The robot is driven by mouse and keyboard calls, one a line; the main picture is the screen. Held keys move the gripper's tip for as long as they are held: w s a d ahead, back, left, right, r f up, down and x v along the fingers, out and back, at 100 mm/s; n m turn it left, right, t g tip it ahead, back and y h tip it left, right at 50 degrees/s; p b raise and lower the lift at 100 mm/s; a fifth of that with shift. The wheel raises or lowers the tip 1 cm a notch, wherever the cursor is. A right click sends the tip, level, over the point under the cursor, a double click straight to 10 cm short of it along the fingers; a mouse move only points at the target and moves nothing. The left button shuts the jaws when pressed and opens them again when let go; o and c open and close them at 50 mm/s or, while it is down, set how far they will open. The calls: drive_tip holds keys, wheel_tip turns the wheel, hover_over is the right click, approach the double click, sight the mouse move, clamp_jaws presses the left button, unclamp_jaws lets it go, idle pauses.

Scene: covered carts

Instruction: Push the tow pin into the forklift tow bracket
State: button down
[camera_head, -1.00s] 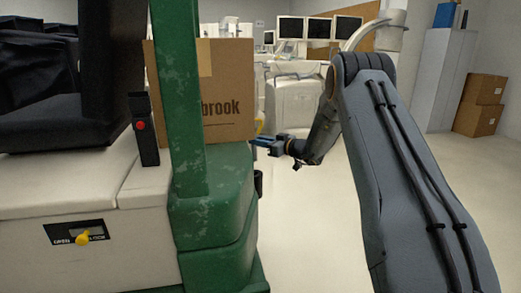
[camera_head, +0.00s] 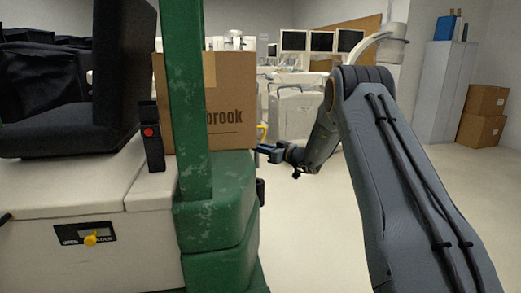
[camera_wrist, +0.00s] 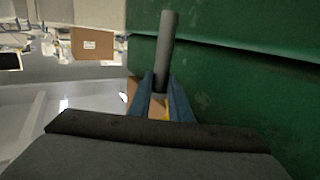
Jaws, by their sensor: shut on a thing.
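My gripper (camera_head: 268,152) is at the rear edge of the green forklift (camera_head: 215,205), beside the brown box, in the head view. In the wrist view its blue fingers (camera_wrist: 163,98) are shut on a grey cylindrical pin (camera_wrist: 168,45), taken as the tow pin. The pin sticks out beyond the fingertips, slightly tilted, in front of the green body (camera_wrist: 230,90). A dark fitting (camera_head: 261,191) shows low on the forklift's rear edge, below the gripper; I cannot tell whether it is the tow bracket. No pin hole is visible.
A brown cardboard box (camera_head: 232,100) rests on the forklift behind a green post (camera_head: 183,95). White equipment (camera_head: 297,112) and monitors stand at the back. Boxes (camera_head: 482,115) and a grey cabinet (camera_head: 445,90) stand at right. The floor (camera_head: 310,230) right of the forklift is clear.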

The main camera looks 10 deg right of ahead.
drive_tip(key=shift+b, duration=0.4)
wheel_tip(320, 180, down, 6)
drive_tip(key=b, duration=0.4)
drive_tip(key=shift+r+b, duration=0.2)
drive_tip(key=shift+b, duration=0.2)
drive_tip(key=shift+b, duration=1.6)
idle(1.2)
drive_tip(key=shift+f+b, duration=3.45)
drive_tip(key=shift+f, duration=0.25)
